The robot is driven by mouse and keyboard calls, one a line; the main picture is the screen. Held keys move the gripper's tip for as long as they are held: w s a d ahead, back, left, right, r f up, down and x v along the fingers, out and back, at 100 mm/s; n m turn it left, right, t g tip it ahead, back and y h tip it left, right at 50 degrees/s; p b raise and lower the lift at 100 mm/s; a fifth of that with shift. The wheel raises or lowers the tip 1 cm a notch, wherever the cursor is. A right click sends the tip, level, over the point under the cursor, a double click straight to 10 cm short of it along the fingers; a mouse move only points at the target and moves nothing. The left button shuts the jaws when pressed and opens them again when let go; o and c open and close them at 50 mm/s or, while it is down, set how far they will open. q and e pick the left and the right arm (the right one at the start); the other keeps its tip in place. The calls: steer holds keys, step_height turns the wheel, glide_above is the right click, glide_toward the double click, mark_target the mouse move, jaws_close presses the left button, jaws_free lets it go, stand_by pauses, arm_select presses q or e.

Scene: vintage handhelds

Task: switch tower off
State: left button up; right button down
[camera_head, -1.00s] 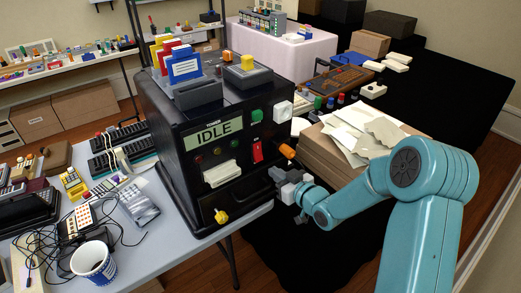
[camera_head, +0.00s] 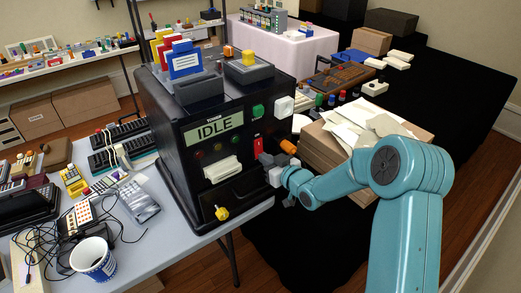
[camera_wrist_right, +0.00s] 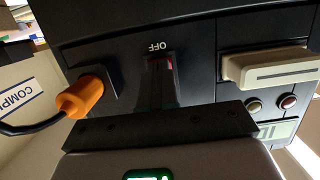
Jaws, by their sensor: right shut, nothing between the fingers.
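The black tower (camera_head: 212,125) stands on the grey table, its display (camera_head: 214,131) reading IDLE. Its red rocker switch (camera_head: 257,147) is on the right of the front face. The wrist view, turned upside down, shows the OFF label (camera_wrist_right: 157,47) and a little red of the switch beside my fingertips. My right gripper (camera_head: 262,160) is shut and empty, its tips (camera_wrist_right: 160,72) at the lower part of the switch; I cannot tell whether they touch it. They hide most of the switch in the wrist view. My left gripper is not in view.
An orange plug (camera_head: 288,146) with a black cable sits just right of the switch, close to my gripper; it also shows in the wrist view (camera_wrist_right: 80,97). A cream slot cartridge (camera_head: 222,170) and yellow knob (camera_head: 221,213) are lower left. A paper-topped box (camera_head: 330,150) stands at right.

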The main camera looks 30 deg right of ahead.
steer(key=shift+w, duration=0.25)
steer(key=shift+s, duration=0.1)
steer(key=b+v, duration=0.4)
steer(key=v, duration=1.6)
steer(key=shift+f, duration=0.25)
steer(key=shift+s, duration=0.1)
